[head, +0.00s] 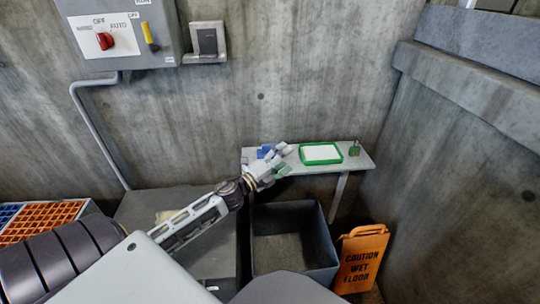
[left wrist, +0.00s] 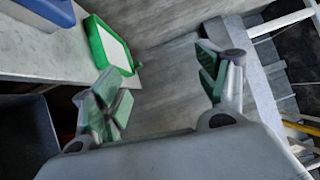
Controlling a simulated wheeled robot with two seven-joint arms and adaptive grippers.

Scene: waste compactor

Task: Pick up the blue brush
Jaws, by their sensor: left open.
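A blue item, which looks like the blue brush (head: 265,151), lies at the left end of the narrow wall shelf (head: 338,157). It is partly hidden behind my left gripper (head: 284,160) in the head view. In the left wrist view a blue body with a pale underside (left wrist: 45,12) is cut off at the upper left corner. My left gripper (left wrist: 160,85) is open, with nothing between its green-padded fingers. It is at the shelf's front edge, beside the blue item. My right gripper is not in view.
A green-rimmed white tray (head: 321,153) and a small green bottle (head: 354,149) stand farther right on the shelf. An open dark bin (head: 290,240) is below. An orange wet-floor sign (head: 361,258) stands right of it. A grey control box (head: 122,32) hangs on the wall.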

